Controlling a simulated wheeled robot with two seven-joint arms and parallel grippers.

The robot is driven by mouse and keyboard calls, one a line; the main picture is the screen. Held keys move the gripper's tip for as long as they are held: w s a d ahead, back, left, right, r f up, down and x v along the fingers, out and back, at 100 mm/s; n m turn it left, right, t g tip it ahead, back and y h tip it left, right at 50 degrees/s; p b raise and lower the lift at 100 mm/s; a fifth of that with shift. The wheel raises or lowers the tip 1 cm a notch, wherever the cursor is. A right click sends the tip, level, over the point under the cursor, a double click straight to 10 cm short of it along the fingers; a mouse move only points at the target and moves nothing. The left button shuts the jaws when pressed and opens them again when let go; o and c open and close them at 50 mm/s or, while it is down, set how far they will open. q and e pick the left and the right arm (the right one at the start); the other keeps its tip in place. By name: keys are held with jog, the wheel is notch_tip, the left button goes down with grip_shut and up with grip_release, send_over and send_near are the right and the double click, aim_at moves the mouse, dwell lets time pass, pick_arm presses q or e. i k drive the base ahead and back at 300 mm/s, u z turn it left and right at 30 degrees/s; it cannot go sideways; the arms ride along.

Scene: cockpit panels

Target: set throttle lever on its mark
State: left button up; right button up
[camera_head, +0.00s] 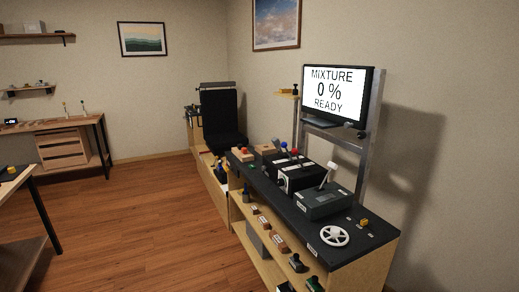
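A dark console top (370,243) carries several lever units. A grey box (324,203) nearest me has a lever with a white knob (331,166) standing up from it. Behind it a black-and-white box (300,178) has levers with a blue knob (284,145) and a red knob (295,152). I cannot tell which one is the throttle lever, and no mark is readable at this size. The monitor (337,91) above reads "MIXTURE 0 % READY". Neither of my grippers is in view.
A white handwheel (334,236) and a yellow knob (364,222) are at the console's near end. Shelves below (262,238) hold small parts. A black seat (222,120) stands behind. The wooden floor (130,225) left of the console is clear.

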aim_at(278, 147)
jog(key=u, duration=0.8)
jog(key=i, duration=0.9)
jog(key=u, duration=0.9)
jog(key=i, duration=1.1)
jog(key=z, duration=0.6)
jog(key=i, duration=0.95)
jog(key=z, duration=0.9)
